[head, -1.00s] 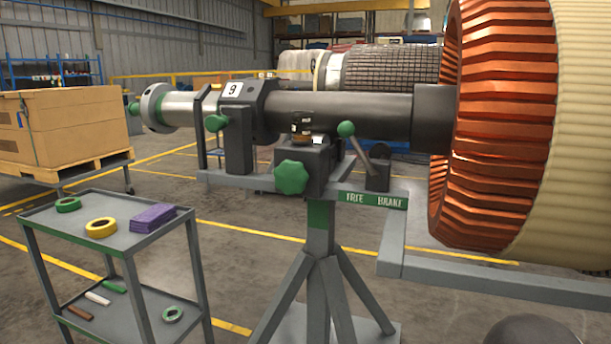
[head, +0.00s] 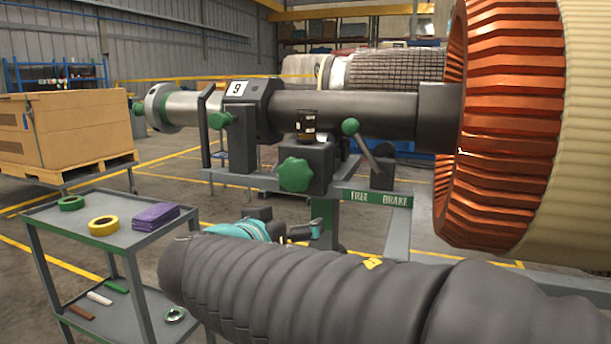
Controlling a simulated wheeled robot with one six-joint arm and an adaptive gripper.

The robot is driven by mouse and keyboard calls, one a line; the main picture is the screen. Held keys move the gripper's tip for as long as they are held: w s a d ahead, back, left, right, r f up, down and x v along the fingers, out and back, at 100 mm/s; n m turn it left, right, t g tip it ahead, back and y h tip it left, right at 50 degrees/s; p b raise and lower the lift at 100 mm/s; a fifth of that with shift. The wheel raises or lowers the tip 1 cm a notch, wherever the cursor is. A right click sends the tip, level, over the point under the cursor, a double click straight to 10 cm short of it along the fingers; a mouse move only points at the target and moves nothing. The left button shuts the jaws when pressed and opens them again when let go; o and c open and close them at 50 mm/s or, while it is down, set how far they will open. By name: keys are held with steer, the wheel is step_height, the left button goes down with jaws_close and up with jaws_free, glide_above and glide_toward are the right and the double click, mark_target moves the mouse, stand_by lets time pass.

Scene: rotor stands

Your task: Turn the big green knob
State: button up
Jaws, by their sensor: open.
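The big green knob (head: 296,174) is a lobed star-shaped handwheel on the front of a dark block on the rotor stand. My gripper (head: 306,232) shows small and partly hidden behind my own grey ribbed arm sleeve. It appears below the knob in the picture, apart from it, near the stand's post. It is open, and I see nothing held in it.
A green-balled lever (head: 351,127) stands right of the knob above the FREE/BRAKE plate (head: 379,198). A jar (head: 306,125) sits on the block. A grey cart (head: 60,222) with tape rolls is at left. The copper rotor (head: 510,120) fills the right.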

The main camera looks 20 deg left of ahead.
mark_target(293, 174)
steer(key=a+r+m+t, duration=0.3)
steer(key=a+r, duration=0.1)
steer(key=r, duration=0.1)
steer(key=shift+y, duration=0.5)
steer(key=w+p, duration=0.1)
steer(key=w, duration=0.3)
steer(key=w+p, duration=0.1)
steer(key=w, duration=0.4)
steer(key=w+d, duration=0.1)
steer(key=w, duration=0.3)
steer(key=shift+w+r+p, duration=0.2)
steer(key=shift+p, duration=0.2)
steer(key=c, duration=1.2)
